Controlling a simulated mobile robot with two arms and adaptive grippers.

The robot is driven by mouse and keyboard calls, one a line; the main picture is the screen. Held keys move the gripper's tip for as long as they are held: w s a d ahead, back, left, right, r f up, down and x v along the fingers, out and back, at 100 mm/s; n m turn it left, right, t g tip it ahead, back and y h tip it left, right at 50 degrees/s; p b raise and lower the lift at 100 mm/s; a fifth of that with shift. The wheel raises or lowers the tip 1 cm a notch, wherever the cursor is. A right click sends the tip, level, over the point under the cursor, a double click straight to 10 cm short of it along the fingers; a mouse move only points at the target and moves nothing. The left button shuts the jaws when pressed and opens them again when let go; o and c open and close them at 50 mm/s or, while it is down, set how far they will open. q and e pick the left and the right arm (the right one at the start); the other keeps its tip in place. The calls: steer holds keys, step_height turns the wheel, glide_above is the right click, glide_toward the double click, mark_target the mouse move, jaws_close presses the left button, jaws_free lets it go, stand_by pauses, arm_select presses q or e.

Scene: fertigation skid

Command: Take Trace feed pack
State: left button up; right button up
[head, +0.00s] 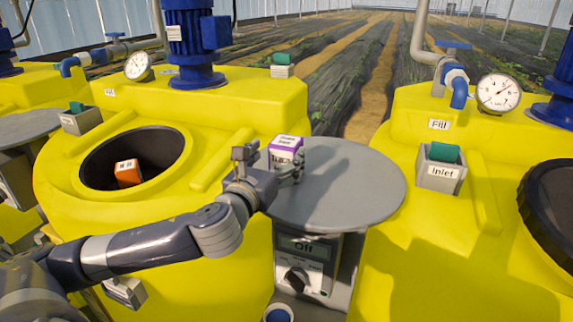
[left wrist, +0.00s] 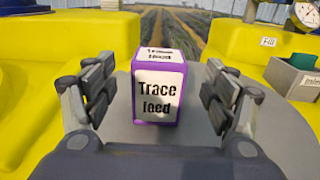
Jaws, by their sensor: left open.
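The Trace feed pack (head: 285,149) is a purple and white box standing upright on a round grey table (head: 345,190) between two yellow tanks. In the left wrist view the pack (left wrist: 158,92) shows its "Trace feed" label, centred between the fingers. My left gripper (head: 270,165) is open at the pack. In the left wrist view its fingers (left wrist: 158,95) stand on either side of the pack with a gap at each side. My right gripper is not in view.
The left yellow tank (head: 80,195) has an open round hatch with an orange pack (head: 128,172) inside. The right tank (head: 420,260) carries a grey Inlet holder (head: 441,168) with a green block. A control box (head: 305,262) reading "Off" sits under the table. The table's right side is bare.

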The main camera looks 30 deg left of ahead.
mark_target(286, 140)
arm_select(q)
steer(key=shift+x, duration=0.85)
steer(key=x, duration=0.4)
steer(key=shift+w+r, duration=0.1)
steer(key=shift+r, duration=0.05)
steer(key=shift+w+a, duration=0.1)
steer(key=shift+w, duration=0.25)
steer(key=shift+s, duration=0.1)
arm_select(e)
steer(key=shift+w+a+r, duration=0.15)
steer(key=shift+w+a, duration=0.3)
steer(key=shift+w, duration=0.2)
arm_select(q)
steer(key=c, duration=1.4)
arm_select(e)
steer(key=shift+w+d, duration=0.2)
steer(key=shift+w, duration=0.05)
arm_select(q)
steer(key=shift+r, duration=0.2)
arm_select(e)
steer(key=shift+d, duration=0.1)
